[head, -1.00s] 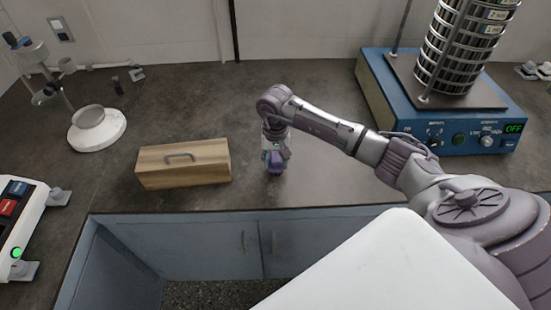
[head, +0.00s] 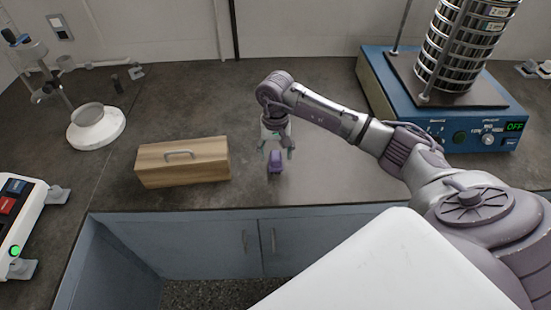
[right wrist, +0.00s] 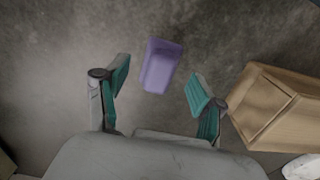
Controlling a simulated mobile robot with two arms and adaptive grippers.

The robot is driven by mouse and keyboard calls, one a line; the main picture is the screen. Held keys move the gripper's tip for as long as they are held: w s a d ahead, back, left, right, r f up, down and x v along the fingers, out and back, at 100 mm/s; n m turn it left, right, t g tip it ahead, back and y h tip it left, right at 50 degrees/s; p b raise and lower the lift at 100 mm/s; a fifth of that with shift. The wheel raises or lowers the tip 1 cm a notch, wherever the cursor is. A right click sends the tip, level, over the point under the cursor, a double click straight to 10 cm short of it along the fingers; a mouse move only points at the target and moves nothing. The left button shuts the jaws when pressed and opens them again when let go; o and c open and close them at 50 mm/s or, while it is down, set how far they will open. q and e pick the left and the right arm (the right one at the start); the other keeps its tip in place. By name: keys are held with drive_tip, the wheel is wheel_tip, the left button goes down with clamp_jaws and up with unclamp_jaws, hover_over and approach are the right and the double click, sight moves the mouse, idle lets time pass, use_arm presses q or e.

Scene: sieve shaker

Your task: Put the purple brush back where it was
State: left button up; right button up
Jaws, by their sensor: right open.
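The purple brush (head: 275,162) stands on the dark countertop, just right of the wooden box. It also shows in the right wrist view (right wrist: 160,66), beyond and between the spread fingers. My right gripper (head: 277,152) is open and empty above the brush, its fingers apart from it. In the right wrist view my right gripper (right wrist: 158,88) shows its teal finger pads wide apart with nothing between them. My left gripper is not in view.
A wooden box with a handle (head: 183,163) stands close left of the brush. A blue sieve shaker (head: 440,110) with a sieve stack is at the right. The counter's front edge is near; counter behind the brush is clear.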

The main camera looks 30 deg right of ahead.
sight(275, 155)
wheel_tip(275, 155, up, 9)
drive_tip(key=b, duration=0.1)
drive_tip(key=shift+b, duration=0.35)
drive_tip(key=shift+r, duration=0.1)
